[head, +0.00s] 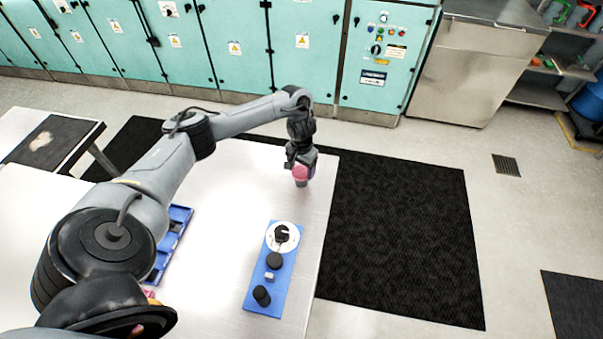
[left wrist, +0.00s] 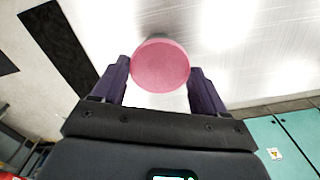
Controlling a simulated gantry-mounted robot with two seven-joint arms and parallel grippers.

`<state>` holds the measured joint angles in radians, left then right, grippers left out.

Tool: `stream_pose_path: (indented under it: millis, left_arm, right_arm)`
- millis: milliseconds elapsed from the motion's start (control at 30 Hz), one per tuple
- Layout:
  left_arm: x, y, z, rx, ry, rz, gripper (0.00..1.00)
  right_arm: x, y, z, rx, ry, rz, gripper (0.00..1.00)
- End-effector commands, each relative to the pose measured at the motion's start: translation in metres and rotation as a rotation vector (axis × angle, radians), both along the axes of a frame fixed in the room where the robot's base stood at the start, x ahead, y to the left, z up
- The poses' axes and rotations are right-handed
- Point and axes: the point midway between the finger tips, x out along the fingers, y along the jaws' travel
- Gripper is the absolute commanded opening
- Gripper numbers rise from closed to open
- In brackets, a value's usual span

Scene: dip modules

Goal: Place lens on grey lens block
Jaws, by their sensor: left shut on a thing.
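My left gripper (head: 300,172) is near the far right corner of the table, pointing down. It is shut on a round pink lens (left wrist: 160,66), which sits between the two dark purple fingers in the left wrist view. The pink lens (head: 301,172) also shows at the fingertips in the head view. A small grey piece (head: 302,184) shows directly under the pink; I cannot tell whether it is the grey lens block or whether the lens touches it. My right gripper is not in view.
A blue board (head: 257,296) with a white disc (head: 293,236) and several dark knobs lies near the table's right edge. A blue tray (head: 180,217) is partly hidden behind my left arm. The table (head: 235,200) between them is clear.

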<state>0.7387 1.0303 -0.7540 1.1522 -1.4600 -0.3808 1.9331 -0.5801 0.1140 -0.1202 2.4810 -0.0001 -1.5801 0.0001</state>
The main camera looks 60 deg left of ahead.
Motion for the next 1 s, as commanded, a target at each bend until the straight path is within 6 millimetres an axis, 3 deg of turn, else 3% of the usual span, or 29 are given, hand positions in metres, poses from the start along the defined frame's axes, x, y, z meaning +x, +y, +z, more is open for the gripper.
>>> stream_pose_path:
  millis: [33,133,600,633,767,1000]
  left_arm:
    - [0.0001,-0.0011,-0.0114,-0.003,0.001,0.001,0.44]
    - [0.0,-0.0004,-0.0176,-0.001,0.0,0.001,0.44]
    - [0.0002,-0.0006,-0.0208,-0.001,0.0,0.0,0.44]
    - [0.0003,-0.0005,-0.0205,-0.001,0.0,0.0,0.77]
    - [0.0003,-0.0005,-0.0204,-0.001,0.0,0.0,0.97]
    - [0.0004,-0.0003,-0.0203,-0.001,0.0,0.0,0.98]
  right_arm:
    - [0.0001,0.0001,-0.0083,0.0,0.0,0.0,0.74]
    - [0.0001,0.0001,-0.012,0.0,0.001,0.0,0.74]
    - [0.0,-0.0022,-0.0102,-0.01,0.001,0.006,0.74]
    - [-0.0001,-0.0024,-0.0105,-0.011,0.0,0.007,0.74]
    - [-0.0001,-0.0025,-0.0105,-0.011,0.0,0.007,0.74]
    - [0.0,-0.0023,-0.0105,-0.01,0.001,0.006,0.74]
